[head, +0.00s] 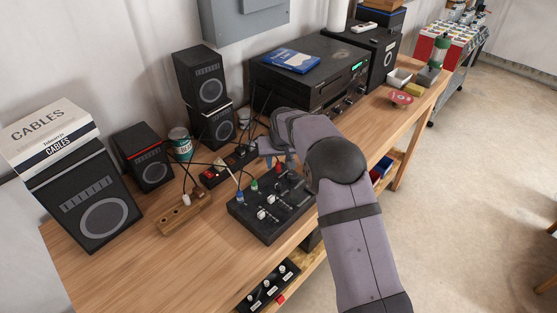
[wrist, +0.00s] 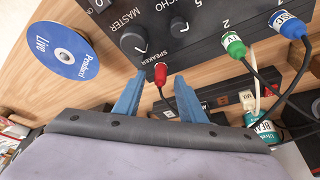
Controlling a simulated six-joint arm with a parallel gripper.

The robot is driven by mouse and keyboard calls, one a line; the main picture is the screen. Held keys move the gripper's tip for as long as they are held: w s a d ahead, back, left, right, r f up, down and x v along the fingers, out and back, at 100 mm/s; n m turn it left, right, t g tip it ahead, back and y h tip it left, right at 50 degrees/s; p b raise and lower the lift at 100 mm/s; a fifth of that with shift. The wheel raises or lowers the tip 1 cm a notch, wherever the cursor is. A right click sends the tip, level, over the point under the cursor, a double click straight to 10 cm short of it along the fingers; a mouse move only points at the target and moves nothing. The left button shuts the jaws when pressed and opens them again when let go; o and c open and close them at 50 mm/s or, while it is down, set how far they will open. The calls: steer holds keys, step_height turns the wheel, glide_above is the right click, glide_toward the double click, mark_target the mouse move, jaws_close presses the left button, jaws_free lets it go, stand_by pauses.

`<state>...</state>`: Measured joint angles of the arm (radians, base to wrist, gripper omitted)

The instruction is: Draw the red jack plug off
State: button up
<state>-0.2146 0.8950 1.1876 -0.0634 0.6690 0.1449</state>
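The red jack plug (wrist: 160,74) sits in the socket marked SPEAKER on the black control box (wrist: 185,25), with its dark cable trailing toward my gripper. My gripper (wrist: 157,86) is open, its two blue fingers on either side of the plug's cable end with visible gaps. I cannot tell how deep the plug is between them. In the head view the control box (head: 265,222) lies on the bench and my gripper (head: 270,158) is over its far edge. A small red spot there may be the plug; my arm hides part of the area.
A green plug (wrist: 234,45) and a blue plug (wrist: 287,24) are in the same box beside the red one, with cables close by. A blue disc (wrist: 62,50) lies at left.

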mark_target(278, 164)
steer(key=shift+c, duration=0.6)
jaws_close()
steer(key=shift+r+p, duration=0.45)
steer(key=shift+r, duration=0.25)
steer(key=shift+r+p, duration=0.75)
steer(key=shift+r, duration=0.35)
